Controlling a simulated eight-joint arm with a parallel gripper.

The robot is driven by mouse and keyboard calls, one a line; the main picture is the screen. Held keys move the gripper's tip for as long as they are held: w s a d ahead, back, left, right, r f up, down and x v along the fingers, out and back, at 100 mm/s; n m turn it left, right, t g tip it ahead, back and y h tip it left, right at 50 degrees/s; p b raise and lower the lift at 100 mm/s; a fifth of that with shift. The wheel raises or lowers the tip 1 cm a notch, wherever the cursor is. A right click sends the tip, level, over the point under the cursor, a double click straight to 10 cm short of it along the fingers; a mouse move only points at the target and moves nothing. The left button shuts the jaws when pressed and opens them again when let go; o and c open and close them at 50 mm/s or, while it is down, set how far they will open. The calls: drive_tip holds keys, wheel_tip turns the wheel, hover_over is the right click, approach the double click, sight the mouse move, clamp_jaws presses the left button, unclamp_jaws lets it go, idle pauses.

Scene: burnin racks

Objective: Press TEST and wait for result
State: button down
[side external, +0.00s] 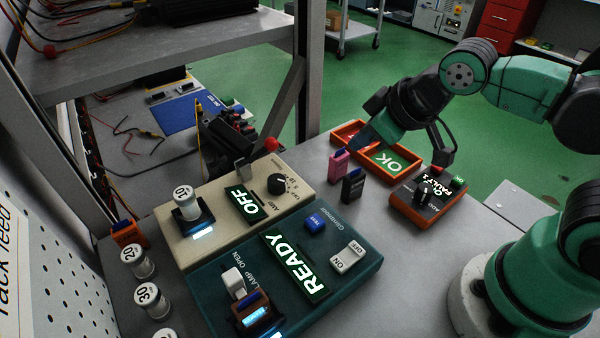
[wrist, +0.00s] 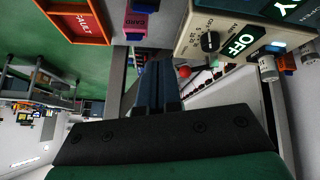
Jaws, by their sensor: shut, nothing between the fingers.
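The dark teal tester (side external: 215,290) stands at the front of the bench with its display (side external: 296,266) reading READY. Its blue TEST button (side external: 315,222) is beside a white ON/OFF rocker (side external: 347,257). A brown module (side external: 250,316) sits in the clamp area at its front, near a pale clamp lever (side external: 232,280). My gripper (side external: 362,142) is shut and empty, over the trays behind the tester, well apart from the button. In the wrist view, its shut fingers (wrist: 157,72) point toward the bench edge. A corner of the READY display (wrist: 288,10) shows there; the button is out of view.
A beige unit (side external: 175,240) with an OFF display and knob adjoins the tester. Orange OK (side external: 416,160) and FAULT (wrist: 103,38) trays, pink (side external: 339,163) and black (side external: 352,187) cards and an orange-based counter box (side external: 410,212) stand behind. Rack posts rise at left.

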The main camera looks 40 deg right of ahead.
drive_tip(key=d+m, duration=0.3)
drive_tip(key=shift+s+d+r, duration=0.15)
drive_tip(key=shift+d+r, duration=0.15)
drive_tip(key=shift+r, duration=0.05)
wheel_tip(320, 180, up, 6)
drive_tip(key=m+g, duration=0.7)
drive_tip(key=m, duration=1.1)
hover_over(316, 220)
drive_tip(key=shift+f, duration=0.2)
wheel_tip(316, 220, down, 14)
